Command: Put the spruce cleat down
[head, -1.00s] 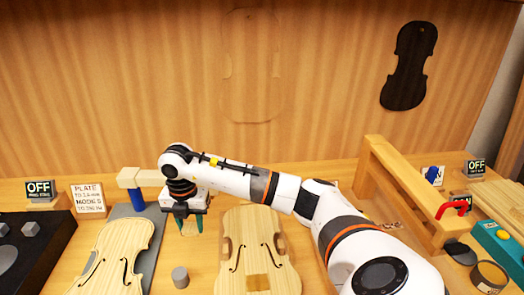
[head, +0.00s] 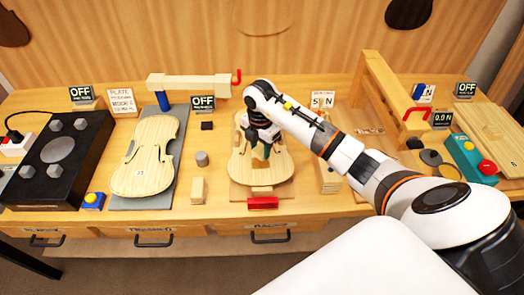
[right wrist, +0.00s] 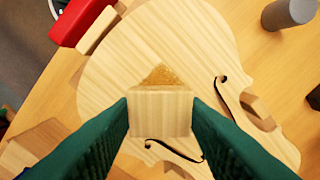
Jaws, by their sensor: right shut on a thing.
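The spruce cleat (right wrist: 160,112) is a small pale wood block between the green fingers of my right gripper (right wrist: 163,118) in the right wrist view. My right gripper is shut on it. In the head view the gripper (head: 262,150) is over the violin plate (head: 278,170) on the right, and the cleat cannot be made out there. The plate also shows in the right wrist view (right wrist: 195,45), with an amber patch (right wrist: 160,75) just beyond the cleat. I cannot tell whether the cleat touches the plate. My left gripper is not in view.
Another violin plate (head: 148,160) lies on a grey mat to the left. A grey cylinder (head: 202,158) and a wood block (head: 198,190) stand between the plates. A red block (head: 262,203) is at the near edge. A wooden gantry (head: 395,95) stands to the right.

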